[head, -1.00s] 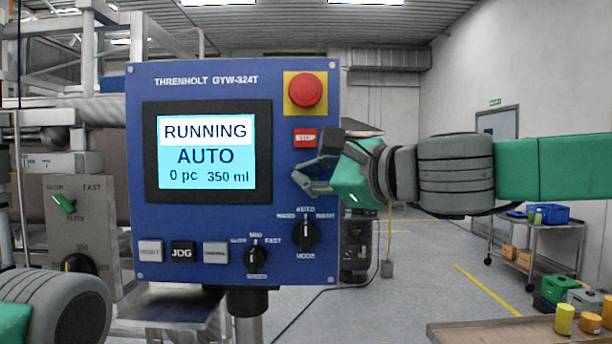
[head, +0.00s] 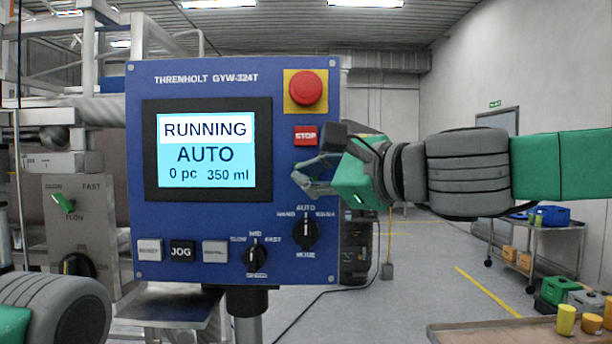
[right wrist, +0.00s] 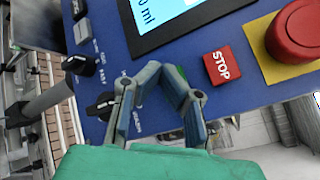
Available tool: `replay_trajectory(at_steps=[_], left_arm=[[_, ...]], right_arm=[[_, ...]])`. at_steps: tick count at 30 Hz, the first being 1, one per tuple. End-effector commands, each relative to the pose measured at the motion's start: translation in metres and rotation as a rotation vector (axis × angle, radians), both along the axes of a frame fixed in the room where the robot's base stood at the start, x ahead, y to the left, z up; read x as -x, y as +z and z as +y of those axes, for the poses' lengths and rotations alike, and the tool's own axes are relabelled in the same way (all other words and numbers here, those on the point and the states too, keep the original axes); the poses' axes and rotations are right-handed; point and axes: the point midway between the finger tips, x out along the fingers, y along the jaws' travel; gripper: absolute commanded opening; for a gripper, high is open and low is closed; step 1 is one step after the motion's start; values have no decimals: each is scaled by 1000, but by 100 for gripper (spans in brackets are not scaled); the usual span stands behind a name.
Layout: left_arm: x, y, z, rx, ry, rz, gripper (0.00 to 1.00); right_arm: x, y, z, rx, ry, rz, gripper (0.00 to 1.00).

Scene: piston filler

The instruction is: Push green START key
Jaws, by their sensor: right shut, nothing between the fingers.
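The blue control panel (head: 220,88) stands upright in front of me. Its screen (head: 206,152) reads RUNNING, AUTO, 0 pc, 350 ml. My right gripper (head: 303,178) comes in from the right and is shut and empty, its fingertips at the panel's right side below the red STOP key (head: 305,137). The gripper hides the START key in the head view. In the right wrist view a small green edge of the START key (right wrist: 181,72) shows behind the fingertips (right wrist: 166,78), beside STOP (right wrist: 221,66). I cannot tell whether they touch it. My left gripper is out of view.
A red emergency knob (head: 305,88) on a yellow plate is above STOP. The black mode selector (head: 305,234) is just below my right gripper. The JOG key (head: 182,252) and speed knob (head: 256,257) line the panel's bottom.

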Motion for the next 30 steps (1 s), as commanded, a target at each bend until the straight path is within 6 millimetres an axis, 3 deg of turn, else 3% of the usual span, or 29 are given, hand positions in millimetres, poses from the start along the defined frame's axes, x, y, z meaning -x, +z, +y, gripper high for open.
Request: replay_trajectory(at_steps=[13,30], left_arm=[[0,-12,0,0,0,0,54],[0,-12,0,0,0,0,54]], right_arm=[[42,0,0,0,0,-2,0],[45,0,0,0,1,-1,0]])
